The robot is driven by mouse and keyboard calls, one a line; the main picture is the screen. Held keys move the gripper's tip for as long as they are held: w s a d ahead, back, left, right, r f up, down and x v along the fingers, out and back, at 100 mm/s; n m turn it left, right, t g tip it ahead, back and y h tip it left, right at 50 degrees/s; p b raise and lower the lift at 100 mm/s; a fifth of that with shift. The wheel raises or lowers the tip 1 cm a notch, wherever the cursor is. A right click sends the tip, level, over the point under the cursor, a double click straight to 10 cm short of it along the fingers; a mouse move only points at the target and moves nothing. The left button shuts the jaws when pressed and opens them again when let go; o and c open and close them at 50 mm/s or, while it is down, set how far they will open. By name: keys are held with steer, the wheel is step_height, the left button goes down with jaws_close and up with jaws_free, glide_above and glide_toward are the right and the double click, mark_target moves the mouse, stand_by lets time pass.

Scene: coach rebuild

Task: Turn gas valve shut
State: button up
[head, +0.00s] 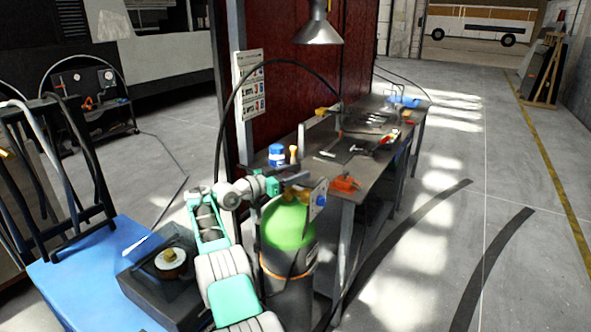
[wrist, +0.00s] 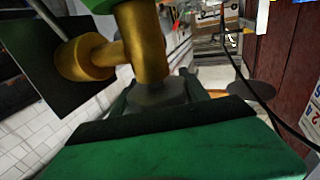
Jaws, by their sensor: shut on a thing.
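The gas cylinder (head: 288,228) stands at the near end of the workbench, with a bright green shoulder and a dark body. Its brass valve (head: 303,195) sits on top, partly hidden by my gripper (head: 292,181). In the wrist view the brass valve body (wrist: 145,45) fills the upper middle, with a round side outlet (wrist: 85,58). My gripper (wrist: 160,97) is shut on the grey valve handle (wrist: 158,93) at the end of the brass stem. The fingers are beside the handle; their contact is partly hidden.
The workbench (head: 330,172) carries an orange tool (head: 345,184), a blue can (head: 276,155) and several hand tools. A lamp (head: 318,30) hangs above it. A dark hose (head: 233,100) arches over the arm. A blue cart (head: 85,285) is at the left.

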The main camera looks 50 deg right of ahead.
steer(key=shift+w+a+r+p, duration=0.1)
steer(key=shift+w+r+p, duration=0.15)
steer(key=shift+p, duration=0.15)
steer(key=shift+s+a+f+g, duration=0.1)
steer(key=shift+s+f+g, duration=0.05)
steer(key=shift+f+g, duration=0.15)
steer(key=shift+f, duration=0.15)
steer(key=o, duration=1.2)
steer(key=shift+a, duration=0.2)
steer(key=shift+o, duration=0.9)
steer(key=shift+s+d+m, duration=0.15)
steer(key=shift+d+m, duration=0.05)
steer(key=shift+m, duration=0.1)
steer(key=shift+w+d+b, duration=0.1)
steer(key=shift+w+b, duration=0.1)
steer(key=shift+b, duration=0.25)
